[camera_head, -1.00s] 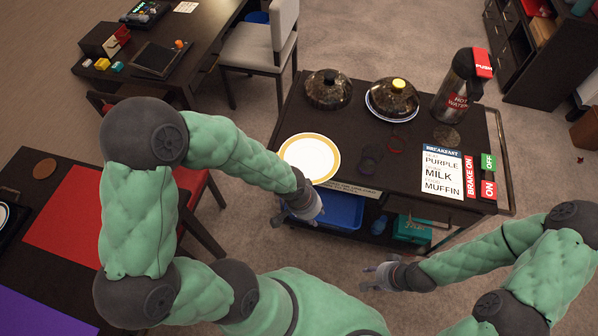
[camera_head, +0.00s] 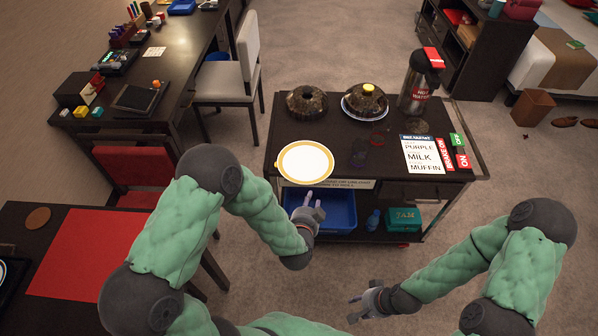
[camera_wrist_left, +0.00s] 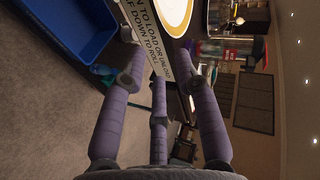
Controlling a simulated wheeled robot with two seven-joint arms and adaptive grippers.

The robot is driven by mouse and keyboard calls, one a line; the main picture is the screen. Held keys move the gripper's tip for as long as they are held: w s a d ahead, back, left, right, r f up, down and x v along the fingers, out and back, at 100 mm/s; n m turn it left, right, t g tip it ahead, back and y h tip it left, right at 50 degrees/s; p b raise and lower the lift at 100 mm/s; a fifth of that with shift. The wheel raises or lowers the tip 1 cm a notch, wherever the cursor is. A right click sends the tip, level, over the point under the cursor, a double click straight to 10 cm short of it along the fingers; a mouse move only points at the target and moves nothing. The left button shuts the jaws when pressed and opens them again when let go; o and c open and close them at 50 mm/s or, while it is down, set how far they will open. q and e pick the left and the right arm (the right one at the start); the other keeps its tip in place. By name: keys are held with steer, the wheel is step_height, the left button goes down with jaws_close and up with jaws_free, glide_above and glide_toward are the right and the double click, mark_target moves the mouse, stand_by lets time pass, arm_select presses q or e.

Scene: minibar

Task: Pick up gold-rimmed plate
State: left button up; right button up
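The gold-rimmed plate (camera_head: 305,162), white with a gold band, lies flat at the front left of the dark cart top. It also shows at the top edge of the left wrist view (camera_wrist_left: 174,12), partly cut off. My left gripper (camera_head: 307,200) is just below the plate in the head view, by the cart's front edge, with its fingers spread and pointing toward the cart. In the left wrist view its fingers (camera_wrist_left: 160,65) are apart with nothing between them. My right gripper (camera_head: 355,304) is open and empty, in front of the cart and away from the plate.
Two dark domed lids (camera_head: 306,101) (camera_head: 366,101) stand behind the plate, the right one on a plate. A flask (camera_head: 418,85) and a breakfast sign (camera_head: 422,155) are to the right. A blue bin (camera_head: 335,212) sits on the lower shelf, below the plate.

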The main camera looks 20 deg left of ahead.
mark_target(312, 183)
arm_select(q)
steer(key=shift+m+y, duration=0.4)
steer(key=b+x, duration=0.1)
steer(key=x, duration=0.2)
steer(key=b+x, duration=0.1)
steer(key=x, duration=0.3)
steer(key=b+x, duration=0.2)
steer(key=x, duration=0.1)
steer(key=shift+w+a+r, duration=0.1)
steer(key=shift+w+a, duration=0.1)
steer(key=shift+a, duration=0.2)
jaws_close()
steer(key=shift+r, duration=0.1)
